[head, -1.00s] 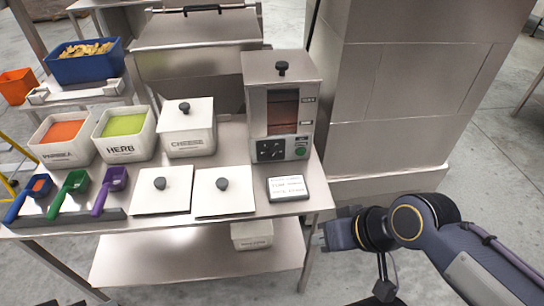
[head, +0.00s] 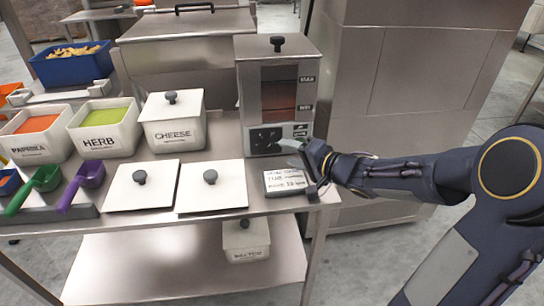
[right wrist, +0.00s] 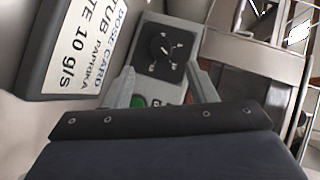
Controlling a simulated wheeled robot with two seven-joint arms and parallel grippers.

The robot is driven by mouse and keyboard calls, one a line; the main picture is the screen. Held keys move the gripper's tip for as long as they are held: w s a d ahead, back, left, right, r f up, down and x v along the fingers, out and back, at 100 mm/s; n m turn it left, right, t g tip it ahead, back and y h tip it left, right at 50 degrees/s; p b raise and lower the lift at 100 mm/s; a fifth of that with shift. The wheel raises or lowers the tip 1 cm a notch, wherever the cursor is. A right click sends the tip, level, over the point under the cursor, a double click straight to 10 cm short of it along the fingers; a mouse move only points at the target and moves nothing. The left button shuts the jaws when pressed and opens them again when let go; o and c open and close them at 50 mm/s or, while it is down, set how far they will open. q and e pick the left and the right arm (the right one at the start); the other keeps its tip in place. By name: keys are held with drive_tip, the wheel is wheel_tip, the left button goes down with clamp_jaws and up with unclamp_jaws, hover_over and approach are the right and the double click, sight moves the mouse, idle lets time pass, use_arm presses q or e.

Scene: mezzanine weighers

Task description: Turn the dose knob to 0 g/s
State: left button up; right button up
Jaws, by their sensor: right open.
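The steel dispenser (head: 258,75) stands at the back right of the table. Its dose knob (head: 265,138) is on a dark dial plate low on the front; the knob also shows in the right wrist view (right wrist: 160,49), with white marks around it too small to read surely. My right gripper (head: 294,147) is just right of the panel. In the right wrist view its open, empty fingers (right wrist: 160,82) point toward the dial, one on each side, with the knob beyond the tips. A green button (right wrist: 138,101) shows between the fingers. My left gripper is not in view.
A dose card (head: 286,182) reading 10 g/s in the wrist view lies below the dispenser, close under my right wrist. White lids (head: 212,198) lie on the table's front. The cheese tub (head: 173,125) stands left of the dispenser. A steel cabinet (head: 385,90) stands at right.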

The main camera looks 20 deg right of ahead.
sight(269, 146)
drive_tip(key=b+x, duration=0.2)
drive_tip(key=x, duration=0.5)
drive_tip(key=shift+w+a+b, duration=0.25)
drive_tip(key=shift+w+b, duration=0.05)
